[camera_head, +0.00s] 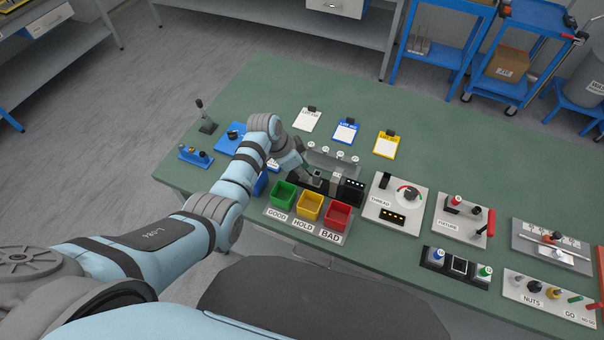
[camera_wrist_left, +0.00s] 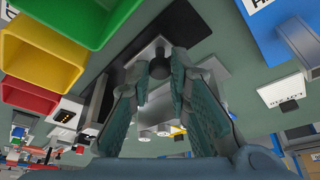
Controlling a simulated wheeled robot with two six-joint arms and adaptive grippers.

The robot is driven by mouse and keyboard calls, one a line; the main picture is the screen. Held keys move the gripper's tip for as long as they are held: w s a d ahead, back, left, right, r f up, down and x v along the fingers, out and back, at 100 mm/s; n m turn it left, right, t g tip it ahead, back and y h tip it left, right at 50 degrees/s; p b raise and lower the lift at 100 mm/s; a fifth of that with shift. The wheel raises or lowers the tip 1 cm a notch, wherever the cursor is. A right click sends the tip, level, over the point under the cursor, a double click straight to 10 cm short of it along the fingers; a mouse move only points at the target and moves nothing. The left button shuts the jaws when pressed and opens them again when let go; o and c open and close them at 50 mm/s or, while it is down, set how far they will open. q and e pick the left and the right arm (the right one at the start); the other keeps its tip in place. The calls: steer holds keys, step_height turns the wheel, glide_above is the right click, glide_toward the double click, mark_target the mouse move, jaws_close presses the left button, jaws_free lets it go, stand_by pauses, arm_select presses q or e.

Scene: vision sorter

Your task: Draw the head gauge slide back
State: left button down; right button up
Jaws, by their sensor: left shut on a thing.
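The head gauge is a dark base (camera_head: 325,194) behind the colored bins, with a grey block (camera_head: 336,183) and a black readout (camera_head: 354,189) on its right. My left gripper (camera_head: 312,177) is low over the gauge's left part, shut on a small grey piece that appears to be the slide. In the left wrist view, the fingers (camera_wrist_left: 160,72) stand on both sides of this grey piece (camera_wrist_left: 157,50), which has a dark round end. The fingers hide much of it, so I cannot tell its exact position along the base. My right gripper is not in view.
Green (camera_head: 284,194), yellow (camera_head: 310,205) and red (camera_head: 338,214) bins stand just in front of the gauge. A grey rack (camera_head: 333,160) with several bolts is close behind it. The thread gauge (camera_head: 399,204) stands to the right. Blue fixtures (camera_head: 195,156) lie to the left.

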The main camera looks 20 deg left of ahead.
arm_select(q)
steer(key=a, duration=0.3)
steer(key=shift+w, duration=0.2)
steer(key=shift+w+a, duration=0.1)
steer(key=shift+a, duration=0.3)
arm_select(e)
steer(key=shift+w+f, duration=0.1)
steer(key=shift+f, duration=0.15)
arm_select(q)
steer(key=c, duration=1.6)
jaws_free()
steer(key=shift+c, duration=0.2)
steer(key=shift+o, duration=0.8)
steer(key=shift+a, duration=0.15)
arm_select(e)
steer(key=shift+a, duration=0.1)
